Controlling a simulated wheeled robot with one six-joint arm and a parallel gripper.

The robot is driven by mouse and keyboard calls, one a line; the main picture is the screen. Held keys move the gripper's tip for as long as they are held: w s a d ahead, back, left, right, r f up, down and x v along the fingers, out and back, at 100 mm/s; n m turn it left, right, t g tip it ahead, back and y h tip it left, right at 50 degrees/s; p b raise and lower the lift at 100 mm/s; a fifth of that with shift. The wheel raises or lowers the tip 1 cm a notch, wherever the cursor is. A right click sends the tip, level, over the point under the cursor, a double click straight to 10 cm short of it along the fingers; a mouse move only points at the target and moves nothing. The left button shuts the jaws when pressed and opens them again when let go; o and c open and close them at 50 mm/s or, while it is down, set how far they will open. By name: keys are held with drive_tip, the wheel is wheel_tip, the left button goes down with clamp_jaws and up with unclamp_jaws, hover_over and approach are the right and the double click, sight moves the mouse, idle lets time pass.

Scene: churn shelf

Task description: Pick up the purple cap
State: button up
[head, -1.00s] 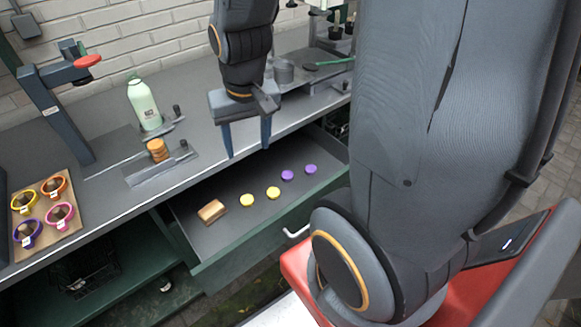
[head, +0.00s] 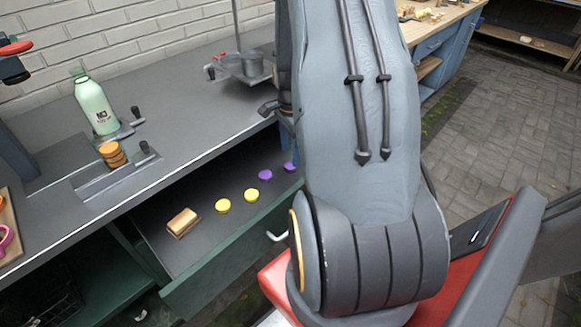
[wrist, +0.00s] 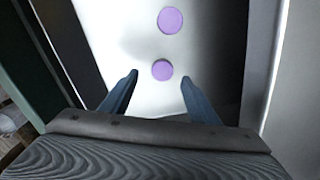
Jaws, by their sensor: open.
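Two round purple caps lie in the open drawer (head: 180,262). In the head view one purple cap (head: 265,174) is fully visible and the other purple cap (head: 290,166) sits to its right, beside my arm. In the wrist view the nearer purple cap (wrist: 162,69) lies just beyond and between my open fingertips, and the farther one (wrist: 170,20) is above it in the picture. My gripper (wrist: 158,80) is open and empty, pointing down into the drawer. In the head view my arm hides most of the gripper.
Two yellow caps (head: 223,206) (head: 251,195) and a small brown block (head: 183,222) share the drawer. The drawer walls flank my gripper.

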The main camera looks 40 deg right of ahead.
sight(290, 165)
drive_tip(key=shift+w+d+f+p, duration=0.15)
drive_tip(key=shift+f+p, duration=0.25)
drive_tip(key=shift+f, duration=0.95)
drive_tip(key=shift+w+f+p, duration=0.1)
drive_tip(key=shift+f+p, duration=0.3)
drive_tip(key=shift+f, duration=0.9)
drive_tip(key=c, duration=1.1)
